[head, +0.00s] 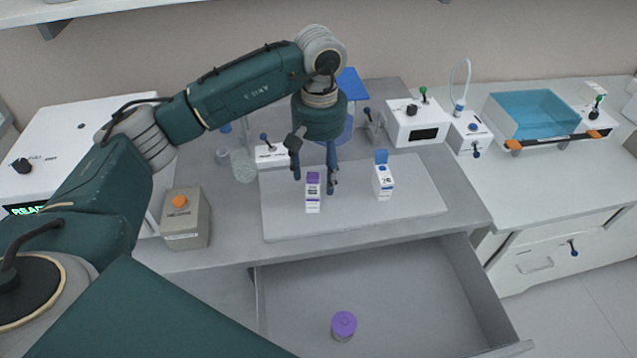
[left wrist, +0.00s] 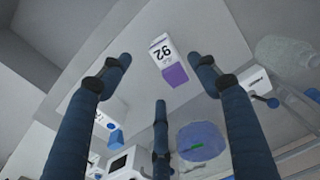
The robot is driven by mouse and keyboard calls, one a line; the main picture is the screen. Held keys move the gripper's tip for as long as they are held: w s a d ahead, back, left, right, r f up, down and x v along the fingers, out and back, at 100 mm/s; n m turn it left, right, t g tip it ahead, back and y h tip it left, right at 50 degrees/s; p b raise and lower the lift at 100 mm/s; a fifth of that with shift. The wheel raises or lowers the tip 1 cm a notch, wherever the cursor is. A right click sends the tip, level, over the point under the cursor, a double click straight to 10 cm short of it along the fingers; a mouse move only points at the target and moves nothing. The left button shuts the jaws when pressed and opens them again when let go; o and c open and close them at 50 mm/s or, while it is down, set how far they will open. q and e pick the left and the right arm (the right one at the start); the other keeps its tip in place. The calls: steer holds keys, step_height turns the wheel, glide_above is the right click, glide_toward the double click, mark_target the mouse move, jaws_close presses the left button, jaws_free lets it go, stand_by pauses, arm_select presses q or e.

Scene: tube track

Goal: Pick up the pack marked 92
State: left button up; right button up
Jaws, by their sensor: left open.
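The pack marked 92 (head: 313,195) is a small white box with a purple top, standing on the pale mat on the counter. In the left wrist view the pack (left wrist: 162,50) shows its number upside down, with the purple part nearer the fingers. My left gripper (head: 314,178) is open above and around the pack in the head view, with fingers to either side. In the left wrist view its fingertips (left wrist: 160,68) are spread with the pack between and beyond them, and no grip on it shows. My right gripper is not in view.
A second white pack with a blue top (head: 383,182) stands to the right on the mat (head: 420,205). A grey box with an orange knob (head: 185,220) stands left. An open drawer (head: 400,290) below holds a purple-lidded jar (head: 343,325). White devices (head: 415,120) line the back.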

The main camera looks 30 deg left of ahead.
mark_target(316, 184)
arm_select(q)
steer(key=shift+s+f, duration=0.2)
steer(key=shift+f, duration=0.35)
steer(key=shift+s+f, duration=0.15)
steer(key=shift+f, duration=0.4)
steer(key=shift+w+f+p, duration=0.1)
steer(key=shift+f+p, duration=0.2)
steer(key=shift+f, duration=0.05)
steer(key=shift+w+a+f, duration=0.1)
steer(key=shift+w+f, duration=0.05)
steer(key=shift+f, duration=0.15)
steer(key=f, duration=0.1)
steer(key=f+p, duration=0.2)
steer(key=shift+w+a+f, duration=0.25)
steer(key=shift+a, duration=0.05)
steer(key=shift+f+p, duration=0.35)
steer(key=shift+f, duration=0.3)
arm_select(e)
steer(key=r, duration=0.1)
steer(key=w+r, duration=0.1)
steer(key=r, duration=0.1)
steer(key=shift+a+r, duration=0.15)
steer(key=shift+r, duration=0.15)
arm_select(q)
steer(key=c, duration=1.3)
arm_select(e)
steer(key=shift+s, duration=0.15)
arm_select(q)
steer(key=shift+w, duration=0.1)
